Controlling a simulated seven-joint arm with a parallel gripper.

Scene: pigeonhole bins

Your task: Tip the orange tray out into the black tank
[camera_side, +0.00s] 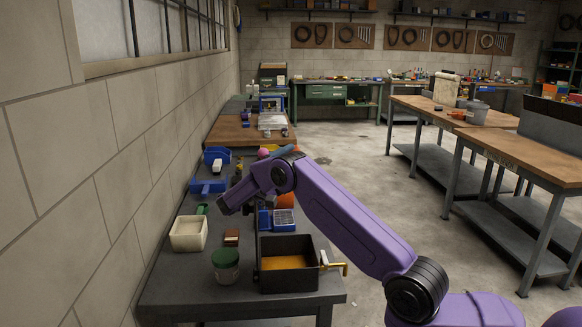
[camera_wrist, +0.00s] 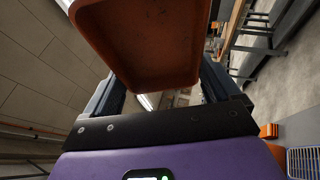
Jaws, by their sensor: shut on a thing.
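The orange tray (camera_wrist: 150,45) fills the upper middle of the wrist view, a broad plain face with a raised rim. My gripper (camera_wrist: 157,88) has a dark finger on each side and is shut on it. I cannot tell whether anything is in the tray. The black tank (camera_side: 290,243) stands at the near end of the bench in the side view, open at the top, with an orange-yellow layer inside and a brass tap on its right. My purple arm reaches over the bench behind the tank. It hides much of the space there, and I cannot make out the held tray for sure.
On the grey bench (camera_side: 185,290) stand a cream tub (camera_side: 189,233) and a green-lidded jar (camera_side: 226,266) left of the tank. Blue bins (camera_side: 208,186) lie farther back. The block wall (camera_side: 90,190) runs along the left. Open floor lies to the right.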

